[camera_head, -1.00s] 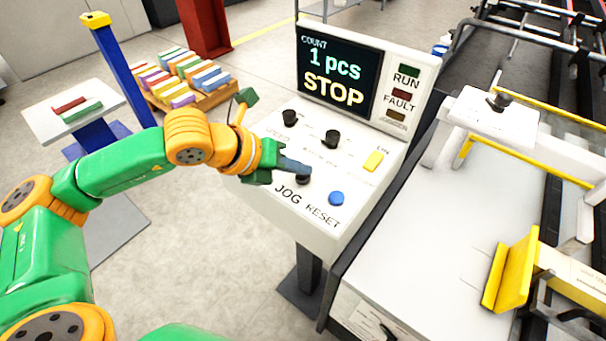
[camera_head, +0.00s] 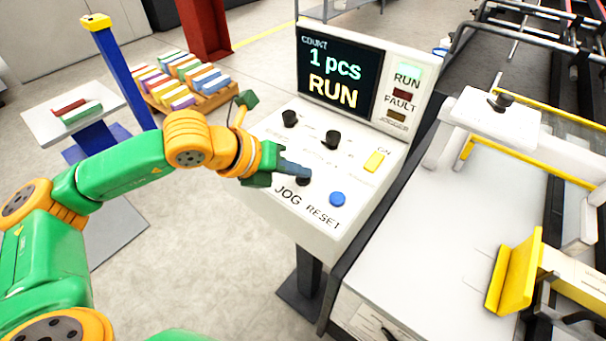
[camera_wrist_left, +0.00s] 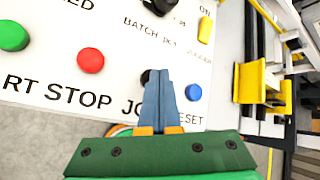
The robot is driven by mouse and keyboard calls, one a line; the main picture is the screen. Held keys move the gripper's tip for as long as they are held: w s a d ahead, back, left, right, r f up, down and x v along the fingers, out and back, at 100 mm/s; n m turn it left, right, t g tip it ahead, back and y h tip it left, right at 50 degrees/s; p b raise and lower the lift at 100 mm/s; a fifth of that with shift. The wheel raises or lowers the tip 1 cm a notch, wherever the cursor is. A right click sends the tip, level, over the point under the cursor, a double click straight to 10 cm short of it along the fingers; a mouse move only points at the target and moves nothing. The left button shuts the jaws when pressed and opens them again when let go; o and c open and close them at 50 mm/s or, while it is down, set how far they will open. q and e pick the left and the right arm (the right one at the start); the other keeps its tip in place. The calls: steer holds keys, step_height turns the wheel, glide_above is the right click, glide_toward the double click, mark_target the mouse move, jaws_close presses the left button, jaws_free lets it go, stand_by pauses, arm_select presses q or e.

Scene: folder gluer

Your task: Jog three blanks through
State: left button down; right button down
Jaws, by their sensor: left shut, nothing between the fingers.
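The control panel (camera_head: 258,190) stands in the middle of the head view. Its screen (camera_head: 338,78) reads "COUNT 1 pcs RUN", and the green RUN lamp (camera_head: 408,70) is lit. My left gripper (camera_head: 306,174) is shut and empty, with its fingertips at the black JOG button (camera_head: 303,181). In the left wrist view the shut blue-grey fingers (camera_wrist_left: 157,78) cover most of that button (camera_wrist_left: 146,75); the fingertips appear to touch it. The blue RESET button (camera_head: 337,199) is just right of it. My right gripper is not in view.
The panel also has black knobs (camera_head: 333,138), a yellow switch (camera_head: 373,161), and green (camera_wrist_left: 13,36) and red (camera_wrist_left: 90,61) buttons. The folder gluer's white bed (camera_head: 432,215) with a yellow guide (camera_head: 512,275) lies to the right. A pallet of coloured stacks (camera_head: 226,102) stands behind.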

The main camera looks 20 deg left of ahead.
mark_target(298, 182)
arm_select(q)
steer(key=shift+r, duration=0.1)
steer(key=shift+r+p, duration=0.45)
steer(key=shift+r, duration=0.3)
step_height(298, 182, up, 5)
steer(key=p, duration=0.3)
steer(key=shift+r, duration=0.1)
stand_by(2.2)
